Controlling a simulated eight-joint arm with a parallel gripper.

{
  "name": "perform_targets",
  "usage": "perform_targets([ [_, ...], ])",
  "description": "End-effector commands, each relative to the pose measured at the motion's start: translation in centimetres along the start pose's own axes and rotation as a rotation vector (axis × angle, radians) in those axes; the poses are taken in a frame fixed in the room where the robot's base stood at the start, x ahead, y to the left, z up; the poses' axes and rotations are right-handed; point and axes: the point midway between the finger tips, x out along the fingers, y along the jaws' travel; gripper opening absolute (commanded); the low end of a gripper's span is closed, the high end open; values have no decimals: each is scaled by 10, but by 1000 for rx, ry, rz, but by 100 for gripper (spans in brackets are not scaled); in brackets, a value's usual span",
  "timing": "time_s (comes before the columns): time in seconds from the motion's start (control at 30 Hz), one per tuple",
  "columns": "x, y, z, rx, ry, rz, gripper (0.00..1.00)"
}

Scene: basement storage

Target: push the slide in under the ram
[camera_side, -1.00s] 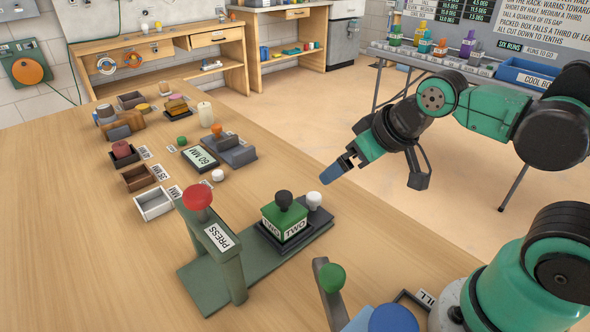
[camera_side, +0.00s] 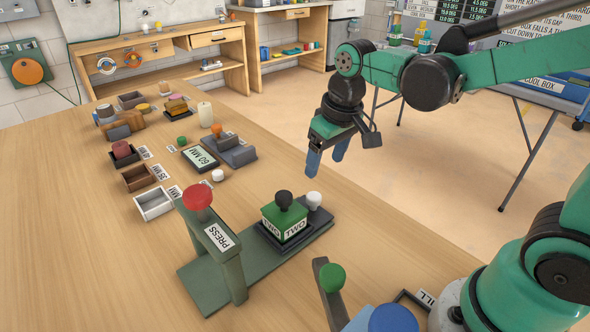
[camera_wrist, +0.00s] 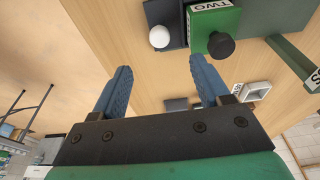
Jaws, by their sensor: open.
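The press has a red knob (camera_side: 197,195) on top of a green upright frame (camera_side: 222,250) labelled PRESS, standing at the left end of a flat green base (camera_side: 255,265). The ram itself is hard to make out behind the frame. On the base's right part sits the dark slide (camera_side: 266,236), bearing a green block (camera_side: 281,216) labelled TWO with a black knob on top. A white knob (camera_side: 314,199) stands at the slide's right end; it also shows in the wrist view (camera_wrist: 159,37). My gripper (camera_side: 327,160) is open and empty, pointing down, above and beyond the white knob, touching nothing.
A lever with a green knob (camera_side: 332,278) and a blue round top (camera_side: 393,318) stand at the front. Small trays, including a white one (camera_side: 154,204), a 60 MM block (camera_side: 200,159) and a candle (camera_side: 205,114) lie farther left. The bench's left front is clear.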

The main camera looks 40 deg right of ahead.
Motion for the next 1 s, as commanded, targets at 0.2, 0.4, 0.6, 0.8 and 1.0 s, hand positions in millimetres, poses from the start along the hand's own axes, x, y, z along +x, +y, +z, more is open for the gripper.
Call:
perform_targets([
  [0.2, 29, 1, -14, 0, -161, -1, 69],
  [0.4, 39, 1, -16, 0, -207, -1, 69],
  [0.6, 60, 1, -12, 0, -209, -1, 69],
  [0.8, 83, 1, -8, 0, -208, -1, 69],
  [1.0, 92, 1, -5, 0, -207, -1, 69],
])
